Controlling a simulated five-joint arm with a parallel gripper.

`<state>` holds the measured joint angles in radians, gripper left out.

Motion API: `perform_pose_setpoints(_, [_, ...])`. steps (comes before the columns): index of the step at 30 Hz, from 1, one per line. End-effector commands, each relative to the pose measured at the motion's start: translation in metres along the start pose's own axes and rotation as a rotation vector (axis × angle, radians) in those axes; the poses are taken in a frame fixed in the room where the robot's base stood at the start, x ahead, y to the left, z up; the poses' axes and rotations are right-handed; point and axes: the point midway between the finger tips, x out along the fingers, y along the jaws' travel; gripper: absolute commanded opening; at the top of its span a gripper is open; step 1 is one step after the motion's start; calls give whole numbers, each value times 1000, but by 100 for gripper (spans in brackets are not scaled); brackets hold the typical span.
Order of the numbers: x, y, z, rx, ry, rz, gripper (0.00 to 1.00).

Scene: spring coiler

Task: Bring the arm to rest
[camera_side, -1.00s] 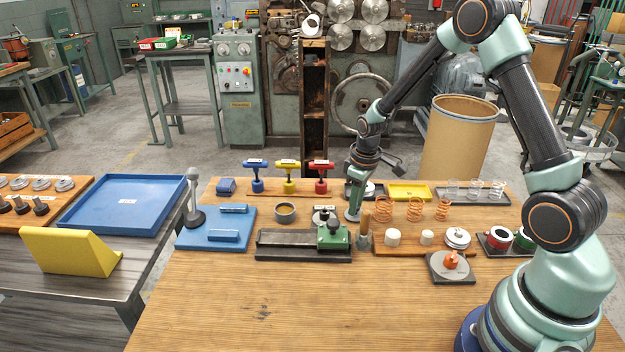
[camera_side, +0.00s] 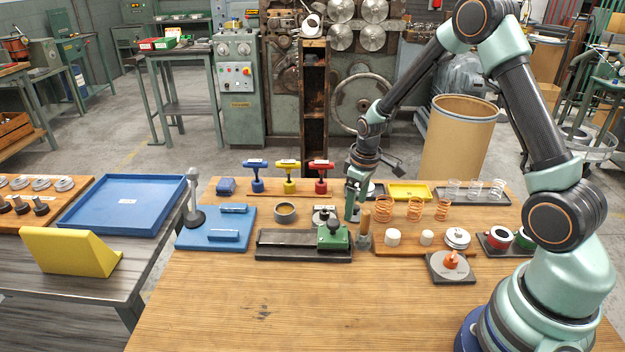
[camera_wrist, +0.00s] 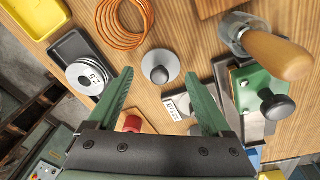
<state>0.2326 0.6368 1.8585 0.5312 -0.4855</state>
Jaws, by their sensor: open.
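My gripper (camera_side: 353,210) hangs above the bench, between the green clamp block (camera_side: 333,236) and the copper springs (camera_side: 414,209). In the wrist view my gripper (camera_wrist: 159,76) has its two green fingers spread wide with nothing held between them. A grey disc with a black knob (camera_wrist: 160,68) lies on the wood in the gap seen between the fingertips. The arm reaches over the bench from its base at the right, bent at the elbow.
A wooden-handled tool (camera_wrist: 275,52) stands close to the fingers; its handle also shows in the side view (camera_side: 364,222). A black tray (camera_wrist: 72,46) holds a labelled ring. Blue, yellow and red T-handles (camera_side: 320,178) stand behind. The front of the wooden bench (camera_side: 270,305) is clear.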

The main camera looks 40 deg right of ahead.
Motion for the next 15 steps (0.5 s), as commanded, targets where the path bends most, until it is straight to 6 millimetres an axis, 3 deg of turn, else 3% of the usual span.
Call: perform_pose_setpoints(15, [-29,2,-3,0,0,0,83])
